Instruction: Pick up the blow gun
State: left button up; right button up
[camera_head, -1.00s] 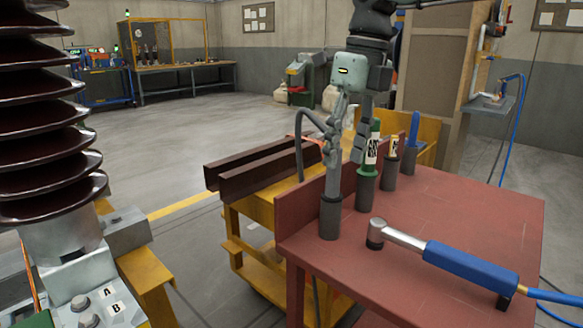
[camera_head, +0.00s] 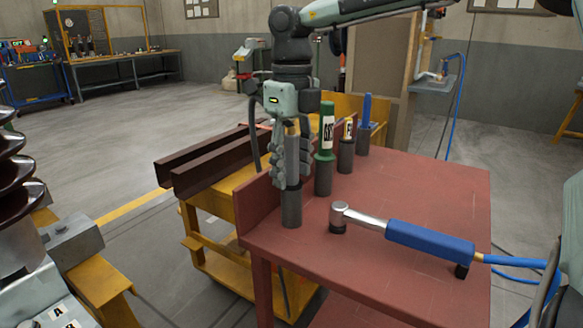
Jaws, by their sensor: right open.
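My right gripper (camera_head: 290,172) points down at the front left holder on the red table, its fingers open around an upright grey tool (camera_head: 292,172) with a brass-coloured top. The tool stands in a dark cup holder (camera_head: 291,208); the fingers partly cover it, and I cannot tell whether they touch it. A dark hose loops just left of the gripper. A blue-handled tool (camera_head: 425,240) with a silver head lies on the table to the right, with a blue hose at its end. I cannot tell for certain which is the blow gun. My left gripper is out of view.
A green labelled bottle-like tool (camera_head: 325,150), another labelled tool (camera_head: 347,145) and a blue tool (camera_head: 366,125) stand in a row behind. The red table (camera_head: 420,190) is clear between them and the blue-handled tool. Dark beams (camera_head: 210,160) lie left; a ribbed brown insulator (camera_head: 12,180) stands far left.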

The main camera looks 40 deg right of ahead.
jog(key=shift+r, duration=0.1)
grip_shut()
